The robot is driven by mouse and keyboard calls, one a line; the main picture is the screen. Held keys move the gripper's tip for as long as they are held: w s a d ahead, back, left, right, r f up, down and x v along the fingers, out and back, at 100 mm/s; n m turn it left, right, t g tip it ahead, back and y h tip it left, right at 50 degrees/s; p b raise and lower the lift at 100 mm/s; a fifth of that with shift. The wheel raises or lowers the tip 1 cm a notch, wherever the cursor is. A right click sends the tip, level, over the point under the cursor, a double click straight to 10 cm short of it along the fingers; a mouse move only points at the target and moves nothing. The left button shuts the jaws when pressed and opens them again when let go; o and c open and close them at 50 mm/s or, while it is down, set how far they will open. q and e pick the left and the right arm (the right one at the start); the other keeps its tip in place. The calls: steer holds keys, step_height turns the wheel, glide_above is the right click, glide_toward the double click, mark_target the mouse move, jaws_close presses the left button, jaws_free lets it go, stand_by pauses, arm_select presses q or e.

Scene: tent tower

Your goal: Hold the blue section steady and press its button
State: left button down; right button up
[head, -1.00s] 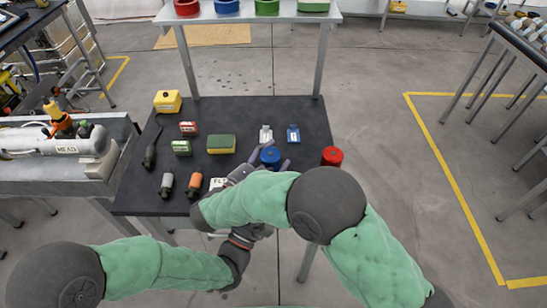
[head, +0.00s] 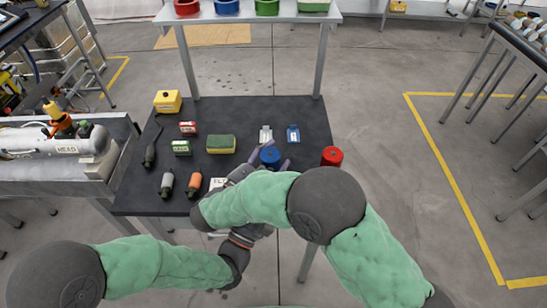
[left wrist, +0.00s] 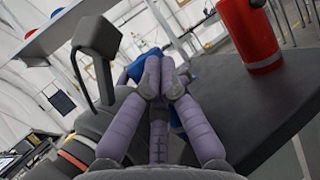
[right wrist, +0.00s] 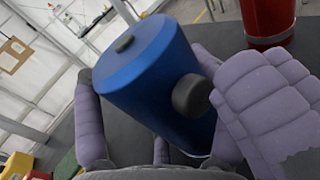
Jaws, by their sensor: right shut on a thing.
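The blue section (head: 270,156) stands near the right front of the dark table. My right gripper (head: 268,163) is around it and shut on it. In the right wrist view the blue section (right wrist: 150,70) sits tilted between my purple fingers, with a round dark button (right wrist: 191,95) on its side and a small dark spot on its top. My left gripper (left wrist: 164,78) has its fingers closed together, with the blue section (left wrist: 140,64) just beyond the fingertips. I cannot tell whether they touch it. In the head view my right arm hides my left fingertips.
A red canister (head: 332,156) stands close to the right. A sponge (head: 221,144), a yellow box (head: 167,101), small red and green boxes, dark, grey and orange items and two small cards lie around. A raised shelf with bins (head: 267,7) stands behind. The table's back middle is clear.

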arm_select(q)
steer(key=shift+w+a, duration=0.1)
steer(key=shift+w, duration=0.4)
steer(key=shift+w+a+r, duration=0.1)
steer(key=shift+w+r, duration=0.05)
steer(key=shift+w, duration=0.35)
arm_select(e)
steer(key=shift+s+f, duration=0.1)
steer(key=shift+s, duration=0.1)
arm_select(q)
steer(key=shift+s+r, duration=0.1)
arm_select(e)
steer(key=shift+f, duration=0.1)
arm_select(q)
steer(key=shift+s+a+r, duration=0.3)
steer(key=shift+s, duration=0.2)
arm_select(e)
steer(key=shift+w+d, duration=0.1)
steer(key=shift+d, duration=0.05)
steer(key=shift+f, duration=0.1)
arm_select(q)
steer(key=s, duration=0.6)
steer(key=shift+s+d+f, duration=0.25)
steer(key=shift+d+f, duration=0.05)
